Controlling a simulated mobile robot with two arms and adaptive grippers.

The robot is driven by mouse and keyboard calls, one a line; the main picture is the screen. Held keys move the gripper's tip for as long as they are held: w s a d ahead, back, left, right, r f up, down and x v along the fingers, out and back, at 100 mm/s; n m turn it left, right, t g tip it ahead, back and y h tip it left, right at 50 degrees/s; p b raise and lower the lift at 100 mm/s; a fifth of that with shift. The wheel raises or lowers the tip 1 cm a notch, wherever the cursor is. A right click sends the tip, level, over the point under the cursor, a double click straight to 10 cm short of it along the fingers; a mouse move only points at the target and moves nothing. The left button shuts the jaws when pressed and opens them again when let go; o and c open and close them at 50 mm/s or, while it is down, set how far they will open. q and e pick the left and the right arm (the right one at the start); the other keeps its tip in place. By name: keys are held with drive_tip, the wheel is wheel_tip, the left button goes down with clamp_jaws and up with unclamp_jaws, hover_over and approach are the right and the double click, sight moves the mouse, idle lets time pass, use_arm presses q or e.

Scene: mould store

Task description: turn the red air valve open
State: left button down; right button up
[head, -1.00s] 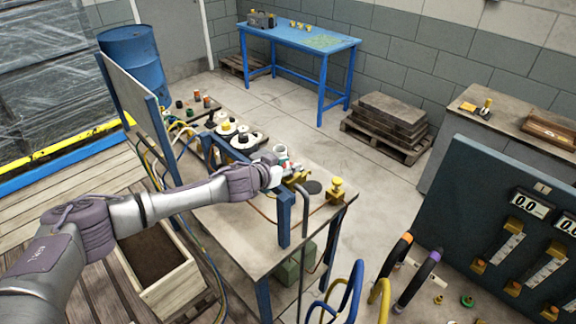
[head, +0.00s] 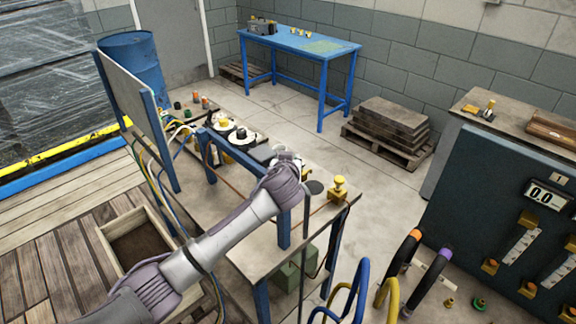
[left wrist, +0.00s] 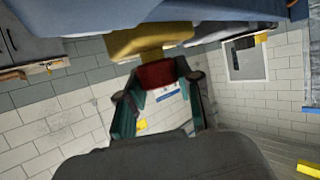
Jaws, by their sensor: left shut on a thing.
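The red air valve (left wrist: 158,74) shows in the left wrist view as a red handle below a yellow body (left wrist: 150,40). My left gripper (left wrist: 157,84) has its two teal fingers on either side of the red handle and is shut on it. In the head view my left arm reaches over the bench, and its wrist hides the valve and the fingertips. How far the valve is turned cannot be told. My right gripper is not in view.
A blue frame post (head: 284,222) stands close to my left wrist. A yellow fitting (head: 338,188) sits at the bench corner. Coloured hoses (head: 352,290) rise at the front, beside a dark panel (head: 480,200) with a display.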

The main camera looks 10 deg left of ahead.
use_arm(q)
drive_tip(key=shift+n+y, duration=0.3)
drive_tip(key=shift+y, duration=0.2)
drive_tip(key=c, duration=0.7)
unclamp_jaws()
drive_tip(key=shift+c, duration=0.2)
drive_tip(key=shift+s+d+r, duration=0.15)
drive_tip(key=shift+s, duration=0.35)
drive_tip(key=v, duration=1.1)
